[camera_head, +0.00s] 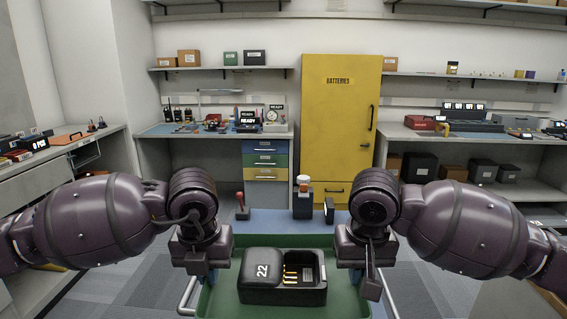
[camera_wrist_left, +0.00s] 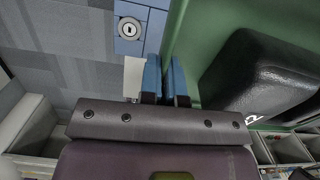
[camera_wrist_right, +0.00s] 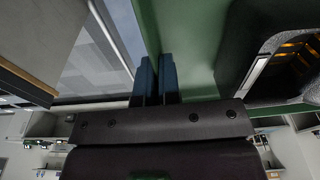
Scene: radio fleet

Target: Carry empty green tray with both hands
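The green tray (camera_head: 217,300) is in front of me at the bottom centre of the head view. A black case (camera_head: 262,292) marked 22, with several yellow-orange pieces in its open part, sits in it, so the tray is not empty. My left gripper (camera_head: 208,276) is at the tray's left side. In the left wrist view its blue fingers (camera_wrist_left: 165,78) are close together with the tray wall (camera_wrist_left: 205,35) between them. My right gripper (camera_head: 368,283) is at the right side. Its fingers (camera_wrist_right: 156,78) pinch the opposite wall (camera_wrist_right: 185,40) the same way.
A blue surface (camera_head: 275,221) behind the tray carries a red-topped stick (camera_head: 241,203) and a dark device with a white top (camera_head: 303,200). A yellow batteries cabinet (camera_head: 338,120) stands behind. Workbenches stand left (camera_head: 78,141) and right (camera_head: 455,137).

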